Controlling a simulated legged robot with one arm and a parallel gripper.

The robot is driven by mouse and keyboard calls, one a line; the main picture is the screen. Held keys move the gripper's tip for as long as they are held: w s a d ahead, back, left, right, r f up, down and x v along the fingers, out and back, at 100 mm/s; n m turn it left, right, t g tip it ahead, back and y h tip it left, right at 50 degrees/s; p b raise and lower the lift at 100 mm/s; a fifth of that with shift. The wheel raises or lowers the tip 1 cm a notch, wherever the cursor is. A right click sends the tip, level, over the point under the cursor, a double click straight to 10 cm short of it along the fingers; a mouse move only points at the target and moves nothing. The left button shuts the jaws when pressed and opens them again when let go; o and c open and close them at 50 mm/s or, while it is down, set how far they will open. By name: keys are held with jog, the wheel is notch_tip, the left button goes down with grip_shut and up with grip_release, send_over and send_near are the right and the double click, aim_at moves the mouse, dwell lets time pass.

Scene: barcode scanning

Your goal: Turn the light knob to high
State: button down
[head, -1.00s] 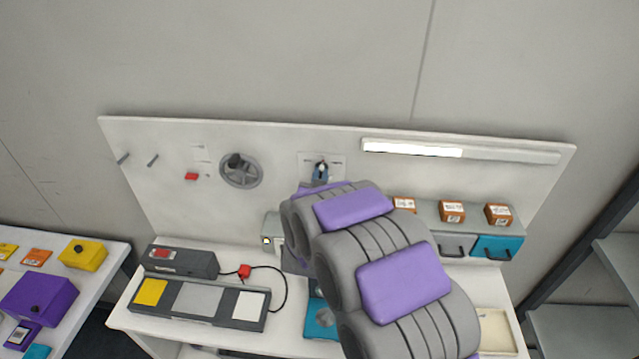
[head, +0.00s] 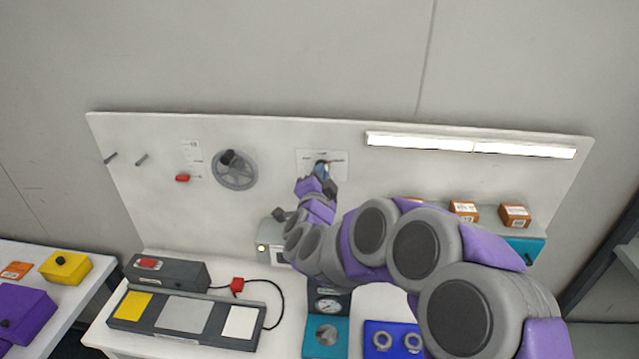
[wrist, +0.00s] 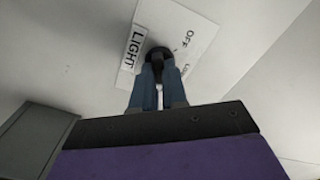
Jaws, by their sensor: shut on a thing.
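The light knob (wrist: 158,54) is a dark round knob on a white label plate (head: 308,157) on the upright board. In the wrist view the plate (wrist: 190,22) reads "LIGHT" and "OFF", with another word partly cut off. My gripper (wrist: 159,80) has its blue fingers shut on the knob from below. In the head view my gripper (head: 322,169) reaches up to the plate and hides most of the knob. The light bar (head: 472,144) to the right of the plate is lit along both halves.
A grey handwheel (head: 234,169) and a red item (head: 182,178) are on the board to the left. Orange boxes (head: 515,215) stand on a shelf at right. A tri-colour tray (head: 185,310) and a blue block with rings (head: 391,338) are on the bench below.

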jog(key=shift+m+b, duration=0.3)
jog(key=shift+m, duration=0.2)
jog(key=c, duration=1.2)
grip_release()
jog(key=shift+d, duration=0.1)
jog(key=shift+o, duration=0.2)
jog(key=s+b, duration=0.7)
jog(key=s, duration=1)
jog(key=shift+s+a+f, duration=0.15)
jog(key=shift+a, duration=0.25)
